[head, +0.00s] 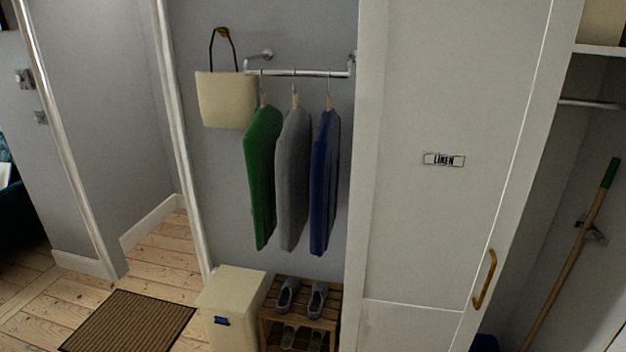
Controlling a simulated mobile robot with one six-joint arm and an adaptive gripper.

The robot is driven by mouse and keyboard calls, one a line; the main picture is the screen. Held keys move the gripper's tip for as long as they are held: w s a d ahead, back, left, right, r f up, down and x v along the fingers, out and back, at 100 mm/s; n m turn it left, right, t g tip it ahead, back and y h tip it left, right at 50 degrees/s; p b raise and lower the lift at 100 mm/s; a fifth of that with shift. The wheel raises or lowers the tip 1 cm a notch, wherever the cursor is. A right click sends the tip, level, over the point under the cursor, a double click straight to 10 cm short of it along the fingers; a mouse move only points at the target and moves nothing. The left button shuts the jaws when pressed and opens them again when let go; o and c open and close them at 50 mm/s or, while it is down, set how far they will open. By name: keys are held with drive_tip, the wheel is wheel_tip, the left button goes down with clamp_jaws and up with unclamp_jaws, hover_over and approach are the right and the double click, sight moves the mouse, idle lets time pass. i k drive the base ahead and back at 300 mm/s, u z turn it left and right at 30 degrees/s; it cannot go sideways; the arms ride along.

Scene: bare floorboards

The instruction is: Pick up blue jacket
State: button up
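The blue jacket (324,183) hangs on a hanger from a short metal rail (298,73) on the grey wall. It is the rightmost of three hanging garments, close to the white cupboard's side. A grey garment (293,180) hangs just left of it, and a green garment (262,178) hangs left of that. The three are narrowly spaced and seen nearly edge-on. My gripper is not in view.
A white linen cupboard (430,230) with a brass handle (484,280) stands right of the jacket. Below are a slatted shoe rack (273,317) and a cream bin (231,289). A cream bag (226,100) hangs left. A brown doormat (128,324) lies on the floorboards.

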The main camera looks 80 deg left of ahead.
sight(325, 158)
drive_tip(key=k, duration=1.8)
drive_tip(key=u, duration=1.55)
drive_tip(key=i, duration=0.85)
drive_tip(key=u, duration=0.15)
